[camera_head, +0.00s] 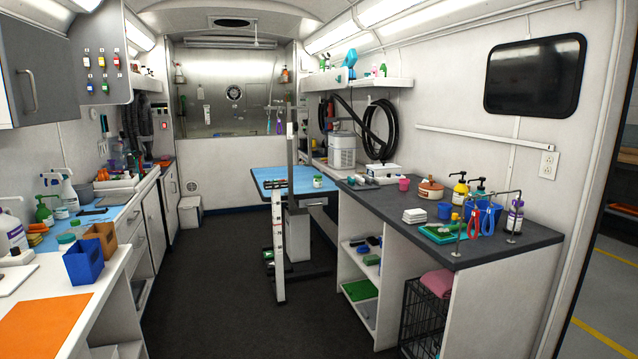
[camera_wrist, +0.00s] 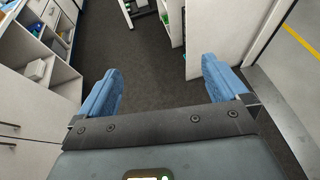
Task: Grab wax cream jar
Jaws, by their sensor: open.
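I cannot read any label, so I cannot tell which jar is the wax cream jar. A small white jar with a green lid (camera_head: 318,181) stands on the blue grooming table (camera_head: 268,173) in the middle. On the left counter there is another small white jar (camera_head: 62,212) on a blue mat, and a jar with a teal lid (camera_head: 66,241) nearer to me. My gripper (camera_wrist: 161,66) shows only in the wrist view, with its blue fingers wide apart over the dark floor. It is empty and far from the jars.
The dark floor (camera_head: 215,285) between the counters is clear. The right counter (camera_head: 385,200) holds pump bottles, cups and tools, with a wire crate (camera_head: 427,318) below. A blue bin (camera_head: 84,264) and an orange mat (camera_head: 45,325) are on the left counter.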

